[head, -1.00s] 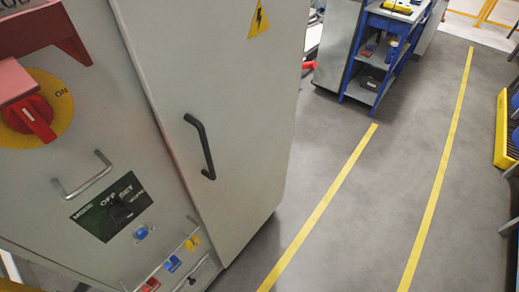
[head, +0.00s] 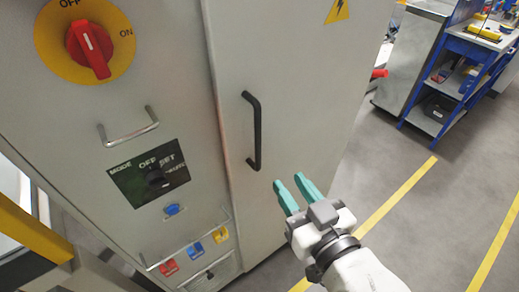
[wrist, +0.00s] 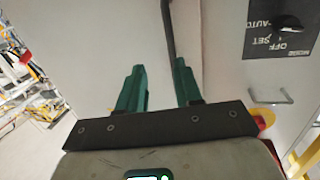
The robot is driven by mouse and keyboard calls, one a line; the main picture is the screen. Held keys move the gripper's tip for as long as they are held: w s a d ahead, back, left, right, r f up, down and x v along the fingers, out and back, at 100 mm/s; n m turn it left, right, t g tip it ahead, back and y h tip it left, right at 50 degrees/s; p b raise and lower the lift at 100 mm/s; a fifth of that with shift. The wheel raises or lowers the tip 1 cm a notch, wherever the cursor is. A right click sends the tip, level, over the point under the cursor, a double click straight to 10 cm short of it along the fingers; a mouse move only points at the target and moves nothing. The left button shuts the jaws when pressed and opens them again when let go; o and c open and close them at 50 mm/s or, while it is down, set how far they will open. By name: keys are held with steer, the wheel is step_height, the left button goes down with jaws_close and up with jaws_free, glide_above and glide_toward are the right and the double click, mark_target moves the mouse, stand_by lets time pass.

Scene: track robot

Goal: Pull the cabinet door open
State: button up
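The tall grey cabinet door (head: 290,60) appears closed, with a yellow lightning sign near its top. Its black bar handle (head: 253,130) runs upright along the door's left side. My gripper (head: 292,188) has teal fingers and is in front of the door, to the right of and below the handle in the head view. In the wrist view my gripper (wrist: 157,78) has its two fingers spread apart with nothing between their lower parts. The black handle (wrist: 168,30) shows there beyond the fingertips. I cannot tell whether a finger touches it.
Left of the door is a control panel with a red rotary switch (head: 89,48), a metal pull handle (head: 128,127), a black mode plate (head: 150,174) and several coloured buttons. A blue workbench (head: 462,75) stands behind right. Grey floor with yellow lines (head: 400,195) lies to the right.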

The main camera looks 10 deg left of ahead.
mark_target(259, 144)
steer(key=shift+t+y, duration=0.3)
steer(key=shift+y, duration=0.1)
steer(key=x, duration=0.4)
steer(key=r+p+x, duration=0.1)
steer(key=x, duration=0.2)
steer(key=s+a+r+x, duration=0.1)
steer(key=x, duration=0.3)
steer(key=shift+w+a+r+p, duration=0.1)
steer(key=shift+w+a+p, duration=0.2)
steer(key=shift+p, duration=0.1)
jaws_close()
